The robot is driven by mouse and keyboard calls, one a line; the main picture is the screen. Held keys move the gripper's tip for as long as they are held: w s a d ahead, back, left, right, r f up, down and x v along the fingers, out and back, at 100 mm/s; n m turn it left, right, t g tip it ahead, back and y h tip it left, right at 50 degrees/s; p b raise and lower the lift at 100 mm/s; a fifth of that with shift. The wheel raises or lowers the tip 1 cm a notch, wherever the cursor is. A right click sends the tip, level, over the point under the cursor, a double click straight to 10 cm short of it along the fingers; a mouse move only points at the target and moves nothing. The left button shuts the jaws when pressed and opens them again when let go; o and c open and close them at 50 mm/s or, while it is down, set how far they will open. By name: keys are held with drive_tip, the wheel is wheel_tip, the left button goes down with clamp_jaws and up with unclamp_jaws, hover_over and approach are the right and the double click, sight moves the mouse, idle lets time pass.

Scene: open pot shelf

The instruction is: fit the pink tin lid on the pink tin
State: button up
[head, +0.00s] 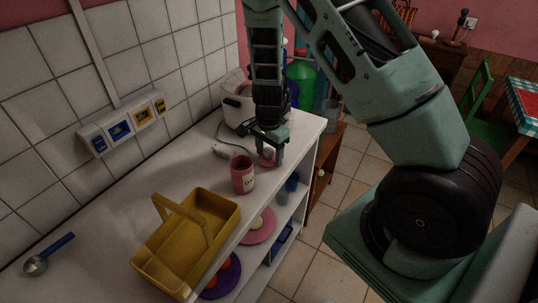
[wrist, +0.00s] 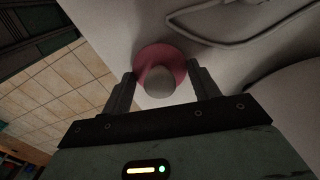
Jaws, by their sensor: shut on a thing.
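The pink tin (head: 242,174) stands upright on the white shelf top and carries a pale label. Its top looks open. The pink tin lid (head: 266,159) is at my gripper (head: 269,160), to the right of and behind the tin, apart from it. In the wrist view the round pink lid (wrist: 146,58) has a pale knob (wrist: 159,82) between the fingers of my gripper (wrist: 160,84). My gripper is shut on the lid. The lid is at or just above the shelf top; I cannot tell if it touches.
A yellow basket with a handle (head: 161,255) stands left of the tin. A white appliance (head: 235,107) and its cable are behind my gripper. Plates and a blue cup (head: 291,182) sit on the lower shelf. A blue-handled ladle (head: 48,256) lies far left.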

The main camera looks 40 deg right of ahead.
sight(266, 151)
drive_tip(key=r, duration=0.3)
drive_tip(key=r+p, duration=0.1)
drive_tip(key=r, duration=0.3)
drive_tip(key=a+r+p, duration=0.1)
drive_tip(key=r, duration=0.2)
drive_tip(key=shift+r, duration=0.3)
drive_tip(key=s+a+r+n+p, duration=0.3)
drive_tip(key=a+r+n+p, duration=0.2)
drive_tip(key=a+p, duration=0.7)
drive_tip(key=shift+s+d+f+b, duration=0.1)
drive_tip(key=shift+d+f+b, duration=0.15)
drive_tip(key=shift+f+b, duration=0.6)
drive_tip(key=shift+w+d+f+b, duration=0.1)
drive_tip(key=shift+d+f+b, duration=0.15)
drive_tip(key=shift+f, duration=1.2)
drive_tip(key=shift+s+d+f+b, duration=0.1)
drive_tip(key=shift+d+f+b, duration=0.3)
drive_tip(key=shift+f, duration=0.75)
drive_tip(key=shift+a+f+b, duration=0.15)
drive_tip(key=shift+f+b, duration=0.2)
drive_tip(key=o, duration=1.1)
drive_tip(key=shift+c, duration=0.2)
wheel_tip(266, 151, up, 17)
drive_tip(key=shift+r+p, duration=0.2)
drive_tip(key=shift+p, duration=0.25)
